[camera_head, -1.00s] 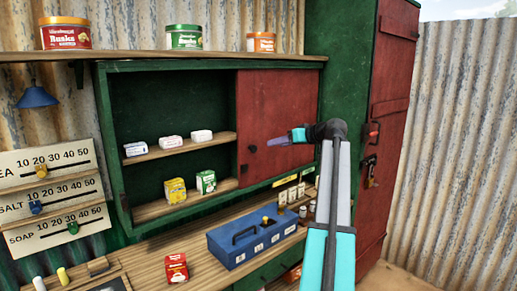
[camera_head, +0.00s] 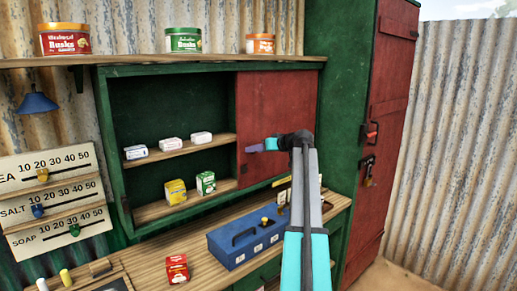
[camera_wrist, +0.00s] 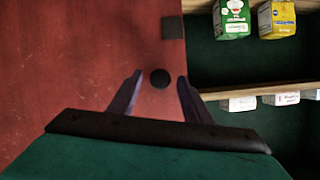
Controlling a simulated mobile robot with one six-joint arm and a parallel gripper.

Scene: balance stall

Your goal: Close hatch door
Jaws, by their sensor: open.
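The red hatch door (camera_head: 275,105) covers the right part of the green wall cabinet (camera_head: 99,120); the left part stands open, showing shelves. In the wrist view the door (camera_wrist: 70,70) fills the left, with a round black knob (camera_wrist: 160,78) near its edge. My gripper (camera_head: 252,148) is in front of the door's left edge and hides the knob in the head view. In the wrist view my gripper (camera_wrist: 160,76) is open, with one fingertip on each side of the knob and visible gaps. Whether the tips touch the door is not clear.
Small boxes (camera_head: 175,192) stand on the cabinet shelves. A blue cash box (camera_head: 240,247) and a red packet (camera_head: 177,268) are on the counter (camera_head: 150,258) below. A tall red door (camera_head: 390,120) stands at right. Tins (camera_head: 65,39) line the top shelf.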

